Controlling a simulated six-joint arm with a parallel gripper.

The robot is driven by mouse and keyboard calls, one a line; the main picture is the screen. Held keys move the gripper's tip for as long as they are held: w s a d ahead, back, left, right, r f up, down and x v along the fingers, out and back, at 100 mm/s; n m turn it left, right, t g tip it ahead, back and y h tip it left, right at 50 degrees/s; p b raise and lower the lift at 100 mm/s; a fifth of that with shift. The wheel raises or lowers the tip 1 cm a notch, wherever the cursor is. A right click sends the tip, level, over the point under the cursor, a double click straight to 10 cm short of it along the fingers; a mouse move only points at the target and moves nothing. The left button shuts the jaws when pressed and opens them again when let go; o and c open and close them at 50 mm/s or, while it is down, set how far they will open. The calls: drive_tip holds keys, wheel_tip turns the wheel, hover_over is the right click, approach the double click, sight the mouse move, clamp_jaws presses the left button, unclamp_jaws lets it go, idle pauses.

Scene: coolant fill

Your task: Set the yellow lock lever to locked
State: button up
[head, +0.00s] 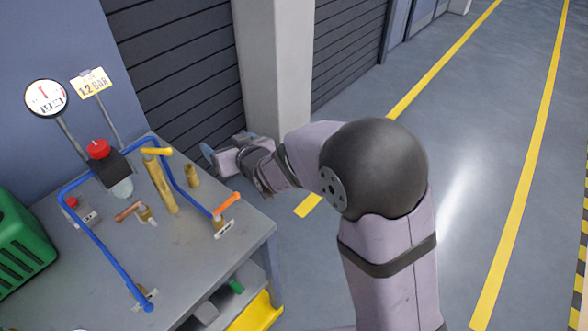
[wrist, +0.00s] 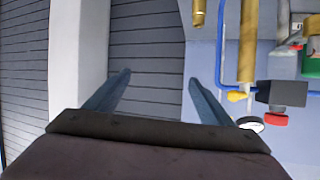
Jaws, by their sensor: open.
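The yellow lock lever (head: 157,151) sits at the top of an upright brass post (head: 163,187) on the grey bench and points to the right. In the wrist view the lever (wrist: 237,96) shows as a small yellow piece at the end of the brass post (wrist: 247,45), right of my fingers. My gripper (head: 207,153) is up beyond the bench's back right side, to the right of the lever and apart from it. Its two fingers (wrist: 158,78) are open with nothing between them. The lever's pivot is too small to make out.
A short brass cylinder (head: 192,176) and an orange-handled valve (head: 226,201) stand right of the post. A blue pipe (head: 105,248) loops around it. A red knob (head: 98,149) on a black block and a gauge (head: 46,98) are left. The floor (head: 450,130) is clear.

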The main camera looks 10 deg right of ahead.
drive_tip(key=s+d+f+m+g+h+p, duration=0.1)
drive_tip(key=s+d+g+h+p, duration=0.1)
drive_tip(key=s+d, duration=0.3)
drive_tip(key=s+d+f+m+g+h+p, duration=0.1)
drive_tip(key=s+d, duration=0.4)
drive_tip(key=d, duration=0.6)
drive_tip(key=shift+f+g+h+p, duration=0.2)
drive_tip(key=shift+g+h+p, duration=0.7)
drive_tip(key=shift+g+p, duration=0.1)
